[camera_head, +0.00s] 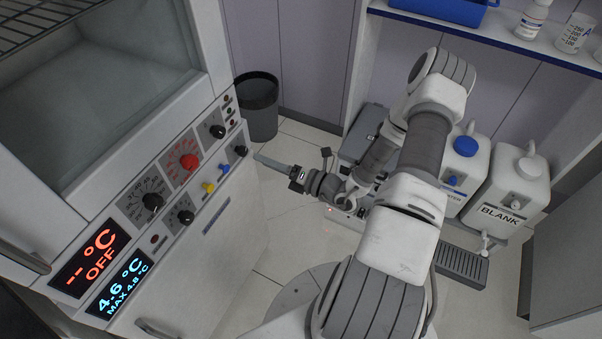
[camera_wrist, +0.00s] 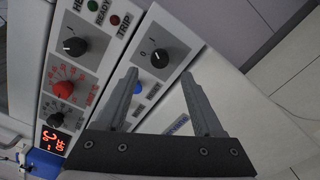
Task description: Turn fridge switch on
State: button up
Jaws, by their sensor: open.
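A cabinet control panel stands at the left in the head view. Its lower strip carries a black rotary switch (camera_head: 240,151) at the far end, which also shows in the wrist view (camera_wrist: 159,57) beside 0 and I marks. I cannot read a fridge label. My gripper (camera_head: 262,159) is open and empty, a short way right of this switch. In the wrist view my two fingers (camera_wrist: 159,76) point at the switch, which appears between and just beyond their tips. No contact is visible.
Another black switch (camera_head: 217,131) and a red knob (camera_head: 189,161) sit on the upper strip. A red display (camera_head: 90,259) reads OFF; a blue display (camera_head: 119,286) reads 4.6 °C. A black bin (camera_head: 259,108) stands behind. White containers (camera_head: 508,195) stand right.

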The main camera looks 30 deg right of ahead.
jog(key=v, duration=1.1)
jog(key=shift+s+d, duration=0.2)
jog(key=shift+s, duration=0.1)
